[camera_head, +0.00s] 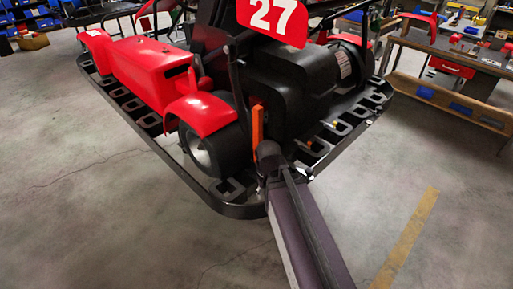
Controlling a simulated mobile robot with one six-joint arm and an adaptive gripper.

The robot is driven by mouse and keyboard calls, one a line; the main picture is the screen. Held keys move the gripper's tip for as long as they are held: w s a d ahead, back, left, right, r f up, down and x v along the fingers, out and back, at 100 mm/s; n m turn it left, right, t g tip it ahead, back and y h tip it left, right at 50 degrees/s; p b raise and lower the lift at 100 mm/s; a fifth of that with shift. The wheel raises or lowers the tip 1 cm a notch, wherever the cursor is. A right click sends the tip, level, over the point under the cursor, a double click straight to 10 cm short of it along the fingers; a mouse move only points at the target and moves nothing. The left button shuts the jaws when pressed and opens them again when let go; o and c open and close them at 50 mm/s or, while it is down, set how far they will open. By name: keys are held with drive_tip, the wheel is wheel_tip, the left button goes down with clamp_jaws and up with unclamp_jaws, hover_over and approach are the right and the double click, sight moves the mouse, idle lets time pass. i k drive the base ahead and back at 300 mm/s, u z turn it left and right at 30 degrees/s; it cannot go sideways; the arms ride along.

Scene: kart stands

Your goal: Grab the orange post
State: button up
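The orange post (257,125) is a thin upright piece at the rear of a red and black kart, between its rear wheel and a black engine housing. My arm reaches up from the bottom of the picture. The dark end of the arm, with my gripper (268,153), is just below the post in the picture and overlaps its lower part. I cannot make out the fingers, so I cannot tell whether they are open, shut or touching the post.
The kart has a black bumper frame (242,211) around its base and a red plate marked 27 (273,17) on top. A black rear wheel (215,148) is left of the post. A workbench (455,60) stands at the right. Concrete floor is clear in front.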

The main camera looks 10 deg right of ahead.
sight(258, 110)
drive_tip(key=z, duration=0.05)
drive_tip(key=k, duration=1.3)
drive_tip(key=u, duration=0.45)
drive_tip(key=i, duration=0.8)
